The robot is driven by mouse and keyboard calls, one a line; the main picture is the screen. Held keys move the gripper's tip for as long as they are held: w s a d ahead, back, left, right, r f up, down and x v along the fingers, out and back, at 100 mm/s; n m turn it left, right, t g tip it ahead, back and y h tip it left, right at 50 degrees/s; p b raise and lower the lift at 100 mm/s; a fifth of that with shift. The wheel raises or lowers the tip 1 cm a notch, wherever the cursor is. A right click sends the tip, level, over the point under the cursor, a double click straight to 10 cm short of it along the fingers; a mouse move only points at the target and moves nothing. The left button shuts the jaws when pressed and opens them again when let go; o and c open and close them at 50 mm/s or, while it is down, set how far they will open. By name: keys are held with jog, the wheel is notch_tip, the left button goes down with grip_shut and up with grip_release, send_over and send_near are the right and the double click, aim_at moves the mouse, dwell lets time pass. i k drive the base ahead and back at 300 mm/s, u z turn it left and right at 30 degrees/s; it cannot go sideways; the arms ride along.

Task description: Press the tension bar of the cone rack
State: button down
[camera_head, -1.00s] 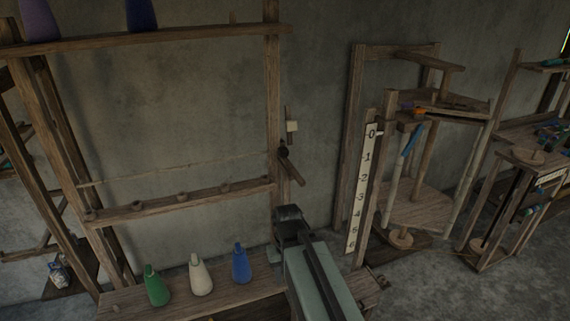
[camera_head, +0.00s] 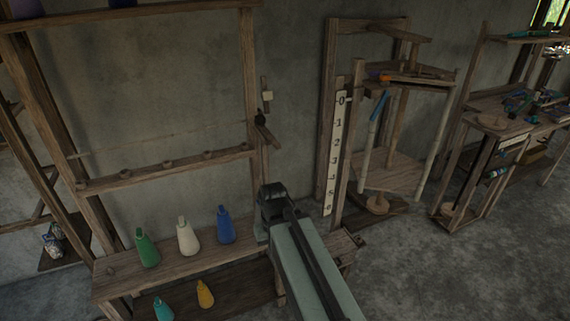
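The cone rack (camera_head: 172,182) is a wooden frame against the wall, left of centre. A thin bar (camera_head: 160,136) spans it between the posts, above a rail with several pegs. A short wooden lever (camera_head: 267,136) on a dark pivot sticks out from the right post. I cannot tell for certain which of these is the tension bar. My arm reaches up from the bottom, and its dark end (camera_head: 272,206) is below the lever, apart from it in the picture. The gripper's fingers are not clearly visible, so open or shut cannot be told.
A wooden frame with a numbered scale (camera_head: 335,150) stands to the right. Floor (camera_head: 410,265) is clear at lower right.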

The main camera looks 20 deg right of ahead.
aim_at(273, 141)
jog(key=u, duration=0.1)
jog(key=k, duration=0.15)
jog(key=u, duration=1.05)
jog(key=i, duration=0.45)
jog(key=u, duration=0.25)
